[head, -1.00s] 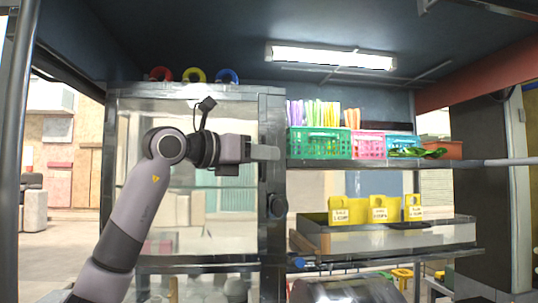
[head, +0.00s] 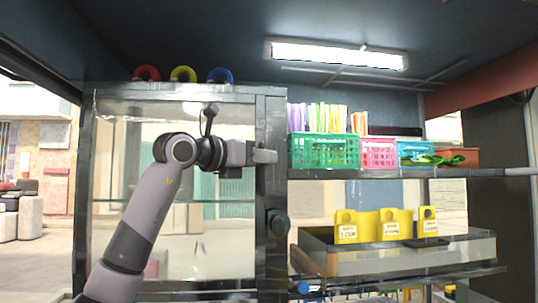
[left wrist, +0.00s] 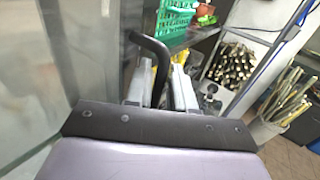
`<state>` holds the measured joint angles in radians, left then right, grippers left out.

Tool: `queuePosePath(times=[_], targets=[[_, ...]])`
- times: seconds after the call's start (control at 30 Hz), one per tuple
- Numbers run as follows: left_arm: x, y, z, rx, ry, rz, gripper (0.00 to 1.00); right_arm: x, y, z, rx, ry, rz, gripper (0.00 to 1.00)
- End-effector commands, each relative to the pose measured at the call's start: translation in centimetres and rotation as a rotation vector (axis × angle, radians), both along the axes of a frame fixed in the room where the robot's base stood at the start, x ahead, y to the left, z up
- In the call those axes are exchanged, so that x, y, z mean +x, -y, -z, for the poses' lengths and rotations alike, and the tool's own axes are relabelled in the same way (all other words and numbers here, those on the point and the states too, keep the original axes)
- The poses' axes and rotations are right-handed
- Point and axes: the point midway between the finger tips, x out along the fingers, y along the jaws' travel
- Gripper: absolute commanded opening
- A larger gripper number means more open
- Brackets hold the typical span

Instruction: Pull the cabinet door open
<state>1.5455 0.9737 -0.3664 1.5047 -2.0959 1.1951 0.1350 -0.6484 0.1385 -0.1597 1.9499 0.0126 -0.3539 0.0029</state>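The cabinet door (head: 150,240), a clear panel in a grey metal frame, fills the left half of the head view and looks closed. My left gripper (head: 264,156) reaches across its front to the frame's right edge. In the left wrist view, a dark bent door handle (left wrist: 151,46) passes between the two fingers of my left gripper (left wrist: 163,88). The fingers stand close together with the handle filling the narrow gap; the exact contact is partly hidden. My right gripper is not in view.
Right of the cabinet, a shelf holds a green basket (head: 324,153), a pink basket (head: 379,154) and a blue basket (head: 414,149). Yellow sign holders (head: 390,224) stand below. A dark round knob (head: 278,222) sits on the post. Stalks fill a bin (left wrist: 262,128).

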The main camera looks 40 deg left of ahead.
Motion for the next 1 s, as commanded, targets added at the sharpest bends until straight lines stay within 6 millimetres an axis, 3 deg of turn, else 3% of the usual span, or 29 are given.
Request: queuePosePath(times=[0.2, 0.47, 0.5, 0.57, 0.83, 1.0], targets=[[2.1, 0.2, -0.1, 0.000, 0.000, 0.001, 0.23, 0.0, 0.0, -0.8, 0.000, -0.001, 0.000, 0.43], [2.4, 0.2, 0.1, 0.001, 0.000, 0.000, 0.23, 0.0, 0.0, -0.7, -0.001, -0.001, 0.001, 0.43], [2.4, 0.2, 0.1, 0.001, 0.000, 0.000, 0.20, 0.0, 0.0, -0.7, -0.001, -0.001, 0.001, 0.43], [2.4, 0.2, 0.0, 0.001, 0.000, 0.000, 0.00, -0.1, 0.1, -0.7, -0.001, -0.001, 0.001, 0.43], [2.1, 0.4, 0.0, 0.001, 0.001, 0.007, 0.00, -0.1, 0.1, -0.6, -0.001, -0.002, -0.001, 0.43], [0.8, 1.6, 0.1, 0.003, 0.002, 0.048, 0.00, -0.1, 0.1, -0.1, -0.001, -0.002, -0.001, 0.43]])
